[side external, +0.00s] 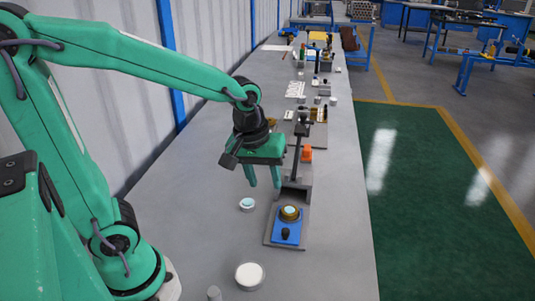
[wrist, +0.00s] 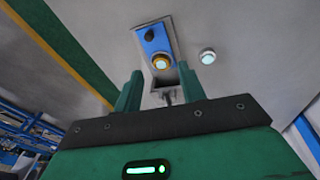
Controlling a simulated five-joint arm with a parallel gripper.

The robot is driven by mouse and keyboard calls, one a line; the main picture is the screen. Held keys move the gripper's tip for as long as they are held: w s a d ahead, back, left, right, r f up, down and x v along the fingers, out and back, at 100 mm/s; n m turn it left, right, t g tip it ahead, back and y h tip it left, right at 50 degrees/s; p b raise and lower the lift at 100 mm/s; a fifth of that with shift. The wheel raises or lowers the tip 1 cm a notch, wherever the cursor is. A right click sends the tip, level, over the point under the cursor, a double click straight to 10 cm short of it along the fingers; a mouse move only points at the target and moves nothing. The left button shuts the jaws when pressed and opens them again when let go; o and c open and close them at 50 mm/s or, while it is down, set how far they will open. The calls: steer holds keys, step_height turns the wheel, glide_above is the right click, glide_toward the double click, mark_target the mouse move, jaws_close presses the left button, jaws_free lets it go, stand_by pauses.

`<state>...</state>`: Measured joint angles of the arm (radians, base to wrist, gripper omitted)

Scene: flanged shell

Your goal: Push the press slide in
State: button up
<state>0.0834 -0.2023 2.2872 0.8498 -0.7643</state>
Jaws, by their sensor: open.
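The press (side external: 296,187) is a grey upright frame with a dark lever arm, standing on a flat grey base plate. Its blue slide (side external: 289,239) lies on the plate on the near side of the frame, out from under it. The slide carries a black knob (side external: 286,232) at its near end and a brass round holder with a pale blue centre (side external: 290,213) at its far end. The slide also shows in the wrist view (wrist: 163,42). My gripper (side external: 264,184) is open and empty, above and left of the press, apart from it; its fingers point down.
A small white ring with a pale blue centre (side external: 247,204) lies left of the base plate. A round white dish (side external: 250,275) and a small grey cylinder (side external: 213,293) are nearer. More fixtures stand farther along the bench. The bench (side external: 185,200) is clear on the left.

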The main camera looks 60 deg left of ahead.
mark_target(285, 229)
steer(key=w+d+f+n, duration=0.1)
steer(key=f+n, duration=0.1)
steer(key=f, duration=0.1)
steer(key=w+f+n+g, duration=0.1)
steer(key=w+f+n, duration=0.1)
steer(key=w+d+f+n+g, duration=0.1)
steer(key=f, duration=0.2)
steer(key=shift+w+d+f+n, duration=0.3)
steer(key=shift+w+n, duration=0.05)
steer(key=shift+n, duration=0.05)
steer(key=shift+f, duration=0.15)
steer(key=shift+f, duration=3.75)
